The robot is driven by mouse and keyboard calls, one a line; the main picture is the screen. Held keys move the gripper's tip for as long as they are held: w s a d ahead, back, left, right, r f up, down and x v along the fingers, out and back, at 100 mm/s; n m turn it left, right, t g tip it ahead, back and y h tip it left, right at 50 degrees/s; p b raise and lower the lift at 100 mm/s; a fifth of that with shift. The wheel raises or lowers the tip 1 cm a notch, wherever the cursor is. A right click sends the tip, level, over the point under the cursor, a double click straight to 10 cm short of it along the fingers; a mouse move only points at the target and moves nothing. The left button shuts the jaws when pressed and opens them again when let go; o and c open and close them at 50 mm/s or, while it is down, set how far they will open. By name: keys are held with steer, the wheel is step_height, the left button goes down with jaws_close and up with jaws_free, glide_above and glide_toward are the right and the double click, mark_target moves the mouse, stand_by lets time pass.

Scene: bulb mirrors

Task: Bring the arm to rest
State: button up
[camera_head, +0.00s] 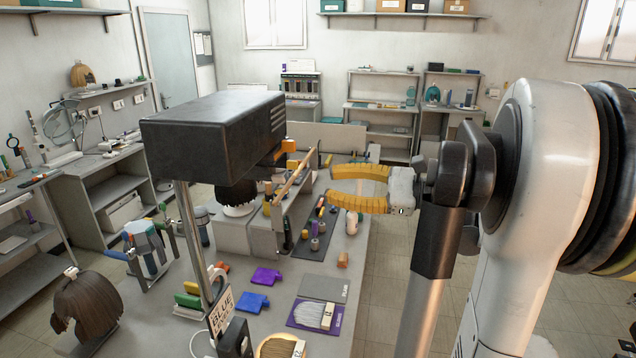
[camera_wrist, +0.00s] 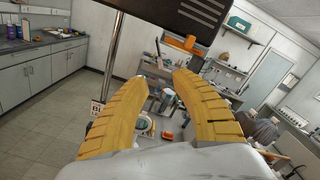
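My gripper (camera_head: 330,187) has two yellow ribbed fingers, held in the air above the right part of the table (camera_head: 345,265). The fingers are apart with nothing visible between them. In the wrist view my gripper (camera_wrist: 160,82) also shows open and empty, its fingertips spread. My arm reaches in from the right of the head view. The fingertips point left, toward a dark box-shaped head (camera_head: 215,125) on a metal post (camera_head: 193,235). In the head view they appear clear of it.
The table carries a brush (camera_head: 315,314) on a purple mat, blue (camera_head: 252,301) and purple (camera_head: 266,277) pieces, and a sign (camera_head: 221,311) on the post. A wooden stick (camera_head: 295,178) rises near my fingertips. Shelves (camera_head: 385,105) line the back wall. Open floor lies right of the table.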

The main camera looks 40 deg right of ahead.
stand_by(0.5)
steer(key=a+f+n+g+h+b, duration=0.4)
steer(key=a+f+n+g+b, duration=0.4)
steer(key=a+f, duration=1.1)
steer(key=s+a+f+n+h+b, duration=0.2)
steer(key=s+f+n+h+b, duration=0.1)
steer(key=f+n, duration=0.4)
steer(key=s+a+f+n+t+h+b, duration=0.1)
steer(key=s+a+f+n+h+b, duration=0.2)
steer(key=s+f+n+b, duration=0.3)
step_height(320, 180, down, 4)
steer(key=shift+s+r+n+h+b, duration=0.1)
steer(key=shift+s+n+h+b, duration=0.1)
steer(key=shift+n+h+b, duration=0.45)
